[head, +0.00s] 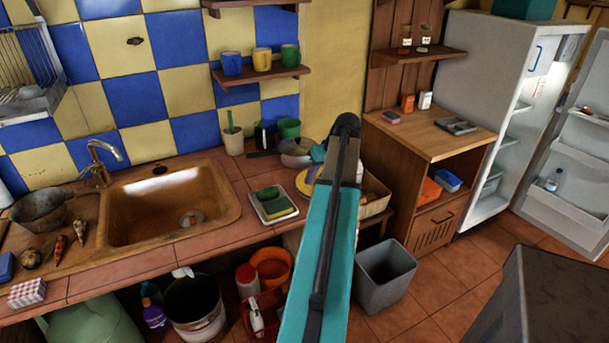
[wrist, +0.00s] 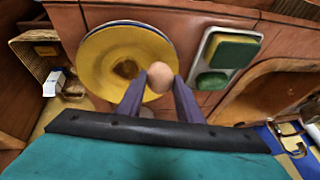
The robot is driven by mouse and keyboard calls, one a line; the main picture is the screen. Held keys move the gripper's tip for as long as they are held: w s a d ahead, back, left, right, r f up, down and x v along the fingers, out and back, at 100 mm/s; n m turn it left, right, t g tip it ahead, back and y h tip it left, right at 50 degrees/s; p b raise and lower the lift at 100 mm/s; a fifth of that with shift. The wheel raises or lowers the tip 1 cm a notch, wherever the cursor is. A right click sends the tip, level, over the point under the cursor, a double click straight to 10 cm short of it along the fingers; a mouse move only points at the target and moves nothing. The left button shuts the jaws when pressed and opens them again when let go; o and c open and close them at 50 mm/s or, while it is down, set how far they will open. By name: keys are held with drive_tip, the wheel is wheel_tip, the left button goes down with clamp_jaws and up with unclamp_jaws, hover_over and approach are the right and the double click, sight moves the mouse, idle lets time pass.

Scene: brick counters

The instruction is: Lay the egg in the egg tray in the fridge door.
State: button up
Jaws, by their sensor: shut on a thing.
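In the wrist view, my gripper (wrist: 160,82) is shut on the brown egg (wrist: 160,75), one finger on each side. The egg is seen over the right part of a yellow plate (wrist: 95,62); its height above the plate is hard to tell. In the head view, my arm covers the egg and fingertips. The fridge (head: 480,95) stands open at the right. Its door (head: 590,150) shows a lower shelf with a bottle (head: 552,181) and a higher shelf cut by the picture edge. I cannot make out the egg tray clearly.
A tray with green sponges (head: 258,210) lies by the sink (head: 165,215). A wooden cabinet (head: 435,132) with a dark tray on top stands between counter and fridge. A grey bin (head: 385,280) and a dark block (head: 550,300) stand lower right. Tiled floor (head: 440,270) is clear between.

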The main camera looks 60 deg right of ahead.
drive_tip(key=w+a+r+n+y, duration=0.1)
drive_tip(key=w+a+r+n, duration=0.1)
drive_tip(key=w+a, duration=1.25)
drive_tip(key=w+a+r+n+y, duration=0.1)
drive_tip(key=w+a+r+n, duration=0.15)
drive_tip(key=w+a, duration=1.2)
drive_tip(key=w+a+r+n, duration=0.1)
drive_tip(key=w+a, duration=0.1)
drive_tip(key=a, duration=1)
drive_tip(key=w+a+r+n+y, duration=0.1)
drive_tip(key=w+a+r, duration=0.1)
drive_tip(key=a, duration=1)
drive_tip(key=w+a+r+n, duration=0.1)
drive_tip(key=w+a, duration=0.3)
drive_tip(key=a, duration=0.8)
drive_tip(key=shift+w+a+r+n, duration=0.2)
drive_tip(key=shift+a+r+n, duration=0.15)
drive_tip(key=shift+n, duration=0.1)
